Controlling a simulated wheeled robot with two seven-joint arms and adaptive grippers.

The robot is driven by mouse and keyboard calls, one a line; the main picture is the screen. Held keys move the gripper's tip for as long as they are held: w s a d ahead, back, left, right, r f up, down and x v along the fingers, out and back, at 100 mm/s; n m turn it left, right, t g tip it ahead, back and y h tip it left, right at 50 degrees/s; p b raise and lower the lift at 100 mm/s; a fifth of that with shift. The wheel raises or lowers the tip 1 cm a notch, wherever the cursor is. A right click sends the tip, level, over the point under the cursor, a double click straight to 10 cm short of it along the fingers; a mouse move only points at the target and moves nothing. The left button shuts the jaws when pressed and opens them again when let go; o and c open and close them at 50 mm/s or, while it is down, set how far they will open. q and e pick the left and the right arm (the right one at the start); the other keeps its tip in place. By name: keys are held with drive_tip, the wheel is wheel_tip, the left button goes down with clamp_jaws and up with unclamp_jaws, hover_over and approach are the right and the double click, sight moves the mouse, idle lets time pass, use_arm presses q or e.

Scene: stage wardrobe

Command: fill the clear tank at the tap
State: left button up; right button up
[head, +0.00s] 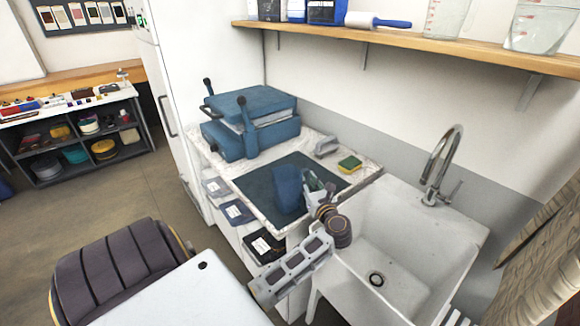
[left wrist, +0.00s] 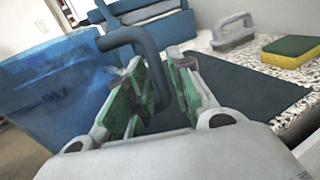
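A blue container (head: 288,188) with a handle stands on the dark mat on the counter. It fills the left side of the left wrist view (left wrist: 50,95), with its dark blue handle (left wrist: 125,38) reaching to the right. My left gripper (head: 314,185) is at its right side; in the left wrist view its green-padded fingers (left wrist: 158,95) lie either side of the handle. I cannot tell whether they press on it. The tap (head: 440,165) arches over the white sink (head: 410,235), right of the container. Clear graduated vessels (head: 540,27) stand on the shelf. My right gripper is not seen.
A blue press (head: 250,120) stands at the counter's back left. A grey-handled brush (head: 326,146) and a yellow-green sponge (head: 349,164) lie behind the mat (head: 262,182). The wooden shelf (head: 400,38) runs above.

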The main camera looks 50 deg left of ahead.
use_arm(q)
drive_tip(key=shift+w+a, duration=0.25)
drive_tip(key=shift+a, duration=0.25)
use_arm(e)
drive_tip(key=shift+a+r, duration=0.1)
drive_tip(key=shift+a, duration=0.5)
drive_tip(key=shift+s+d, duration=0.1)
use_arm(q)
clamp_jaws()
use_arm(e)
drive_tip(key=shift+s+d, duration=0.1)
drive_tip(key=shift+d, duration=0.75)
